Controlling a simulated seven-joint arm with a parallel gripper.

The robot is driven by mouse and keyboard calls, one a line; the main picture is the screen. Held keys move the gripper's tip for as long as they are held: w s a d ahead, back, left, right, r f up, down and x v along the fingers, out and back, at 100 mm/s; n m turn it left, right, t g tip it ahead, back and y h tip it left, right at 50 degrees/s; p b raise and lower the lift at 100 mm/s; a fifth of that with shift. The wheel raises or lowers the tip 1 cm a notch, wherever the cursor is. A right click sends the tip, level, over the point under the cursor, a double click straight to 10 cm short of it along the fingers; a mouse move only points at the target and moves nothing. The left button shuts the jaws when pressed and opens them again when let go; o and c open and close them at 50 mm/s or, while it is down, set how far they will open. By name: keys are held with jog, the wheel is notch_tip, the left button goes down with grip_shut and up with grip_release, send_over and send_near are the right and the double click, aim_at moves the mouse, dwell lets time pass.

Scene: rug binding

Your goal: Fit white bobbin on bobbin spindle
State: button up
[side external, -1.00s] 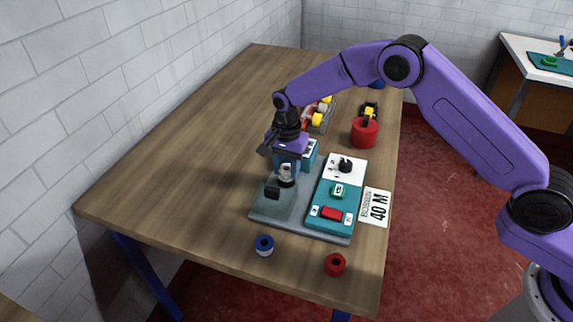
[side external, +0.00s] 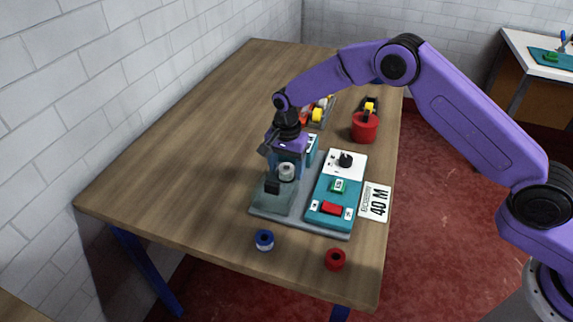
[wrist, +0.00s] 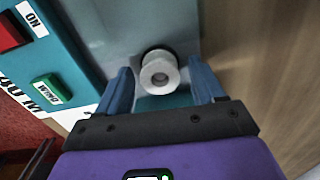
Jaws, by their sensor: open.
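The white bobbin (side external: 286,172) is on the grey-teal winder machine (side external: 273,201), just below my gripper (side external: 287,160). My gripper's blue fingers (wrist: 160,84) are open, one on each side of the bobbin, with gaps between. The bobbin spindle itself is hidden by the bobbin; I cannot tell how deep the bobbin sits.
A teal panel (side external: 325,214) with a red switch, green button and black dial stands to the right, beside a "40 M" card (side external: 375,203). A blue bobbin (side external: 264,240) and a red bobbin (side external: 335,259) lie in front. A red pot (side external: 365,128) stands behind.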

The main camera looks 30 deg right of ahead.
jog(key=shift+r, duration=0.1)
notch_tip(320, 180, up, 17)
jog(key=shift+r, duration=0.15)
dwell(0.4)
dwell(0.4)
